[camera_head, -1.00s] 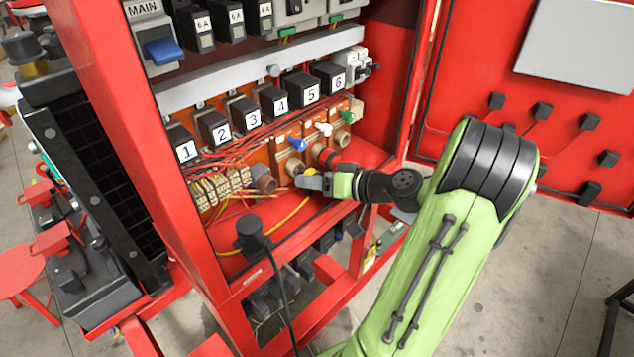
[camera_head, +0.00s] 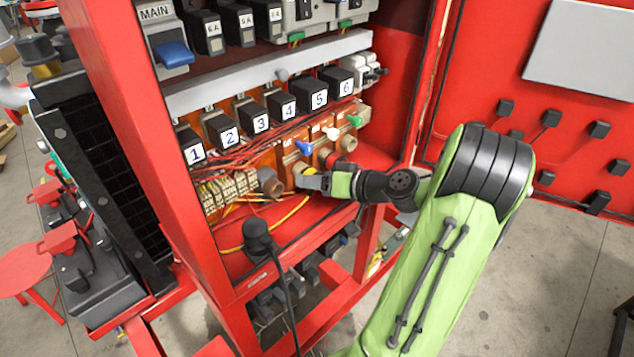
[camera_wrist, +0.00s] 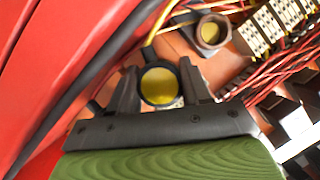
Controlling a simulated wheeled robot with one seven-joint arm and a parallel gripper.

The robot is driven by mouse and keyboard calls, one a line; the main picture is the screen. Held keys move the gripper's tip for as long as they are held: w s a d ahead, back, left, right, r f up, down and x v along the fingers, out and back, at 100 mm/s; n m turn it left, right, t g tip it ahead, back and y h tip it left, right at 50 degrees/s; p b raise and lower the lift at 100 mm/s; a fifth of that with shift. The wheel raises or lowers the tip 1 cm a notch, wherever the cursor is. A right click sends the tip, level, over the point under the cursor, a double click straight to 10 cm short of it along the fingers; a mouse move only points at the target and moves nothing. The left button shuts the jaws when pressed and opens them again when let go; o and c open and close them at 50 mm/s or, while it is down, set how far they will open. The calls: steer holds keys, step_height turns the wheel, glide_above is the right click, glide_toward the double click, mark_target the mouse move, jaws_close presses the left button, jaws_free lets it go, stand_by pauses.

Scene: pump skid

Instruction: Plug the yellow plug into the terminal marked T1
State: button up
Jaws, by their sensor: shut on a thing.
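My gripper (camera_wrist: 159,72) is shut on a round piece with a yellow face and dark ring, which I take to be the yellow plug (camera_wrist: 160,86). In the head view my gripper (camera_head: 302,180) is low inside the red cabinet, in front of the round terminals, with a bit of yellow at its tip. One brown terminal (camera_head: 271,184) is just left of the gripper. A round socket with a yellow inside (camera_wrist: 212,31) shows beyond the fingers in the wrist view. I cannot read a T1 mark, and cannot tell whether the plug touches a terminal.
Numbered black breakers (camera_head: 261,122) and loose red wires lie above the terminals. A terminal block (camera_head: 228,189) is at left. The red cabinet post (camera_head: 130,130) and open door (camera_head: 540,110) flank the space.

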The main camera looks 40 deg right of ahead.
steer(key=shift+w, duration=0.25)
steer(key=o, duration=1.1)
steer(key=p+v, duration=0.1)
steer(key=v, duration=1.5)
steer(key=shift+a+f, duration=0.1)
